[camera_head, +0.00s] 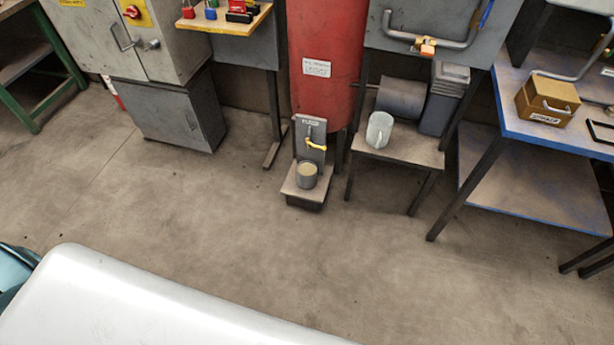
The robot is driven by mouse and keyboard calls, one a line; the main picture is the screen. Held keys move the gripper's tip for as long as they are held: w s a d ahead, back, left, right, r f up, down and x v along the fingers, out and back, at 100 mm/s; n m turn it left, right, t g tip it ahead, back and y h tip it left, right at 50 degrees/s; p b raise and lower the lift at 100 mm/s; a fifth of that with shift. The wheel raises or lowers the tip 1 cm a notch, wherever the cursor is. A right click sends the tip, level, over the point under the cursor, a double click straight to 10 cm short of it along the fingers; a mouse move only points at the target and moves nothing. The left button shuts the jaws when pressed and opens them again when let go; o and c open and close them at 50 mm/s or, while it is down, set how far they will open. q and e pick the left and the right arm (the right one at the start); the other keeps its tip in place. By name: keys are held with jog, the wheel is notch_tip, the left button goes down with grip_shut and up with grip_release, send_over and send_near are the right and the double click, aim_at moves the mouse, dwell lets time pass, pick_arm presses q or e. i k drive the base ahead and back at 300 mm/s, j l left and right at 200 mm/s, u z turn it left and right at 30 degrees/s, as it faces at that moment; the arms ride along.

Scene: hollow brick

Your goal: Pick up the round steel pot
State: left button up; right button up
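A small round grey steel pot (307,176) stands upright on a low stand (299,193) in front of the red tank. Its open top faces up, and its inside looks pale yellowish. A small tap with a yellow lever (316,146) is on the upright plate just above and behind it. A pale grey jug with a handle (379,130) stands on a shelf to the right. Neither of my grippers is in view.
A tall red tank (325,45) rises behind the stand. Grey cabinets (170,110) stand at left, and a blue-edged workbench (515,125) with a wooden box (547,101) at right. The concrete floor (300,250) before the stand is clear. My white body fills the lower left.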

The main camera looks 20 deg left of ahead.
aim_at(306, 170)
jog(key=i+l+u, duration=0.15)
jog(key=i+l, duration=0.6)
jog(key=i, duration=0.1)
